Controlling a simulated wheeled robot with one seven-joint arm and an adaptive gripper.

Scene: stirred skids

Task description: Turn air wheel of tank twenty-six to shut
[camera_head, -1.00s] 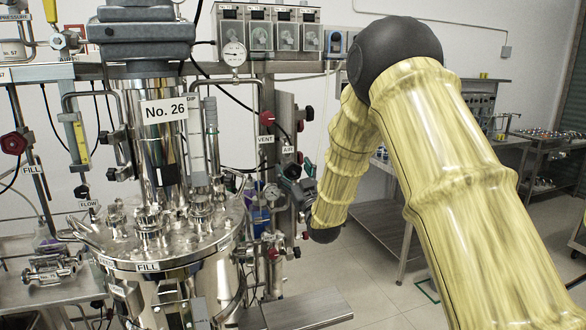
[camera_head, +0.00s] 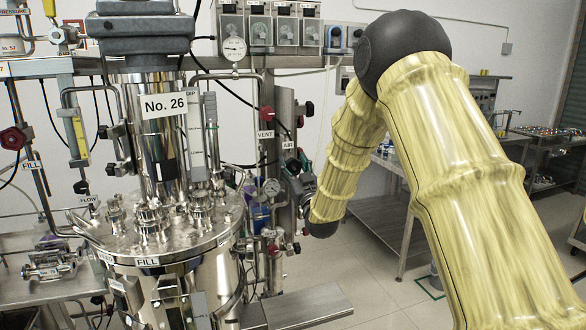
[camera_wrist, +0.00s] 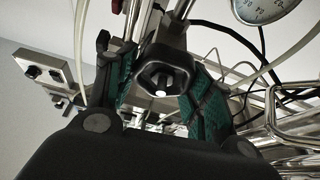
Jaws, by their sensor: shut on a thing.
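Tank twenty-six (camera_head: 160,236) is a shiny steel vessel at the left of the head view, with a "No. 26" plate (camera_head: 166,104) on its column. The "AIR" label (camera_head: 289,145) is on the piping at its right. My gripper (camera_head: 299,187) is just below this label, partly hidden by my arm and dark in that view. In the wrist view, the green-padded fingers of my gripper (camera_wrist: 164,90) are shut on a black lobed hand wheel, the air wheel (camera_wrist: 163,73), with a pale centre. Its stem runs up behind it. The wheel's valve position cannot be read.
A red wheel (camera_head: 266,113) sits by the "VENT" label (camera_head: 265,134), left of my gripper. Floor is open at right.

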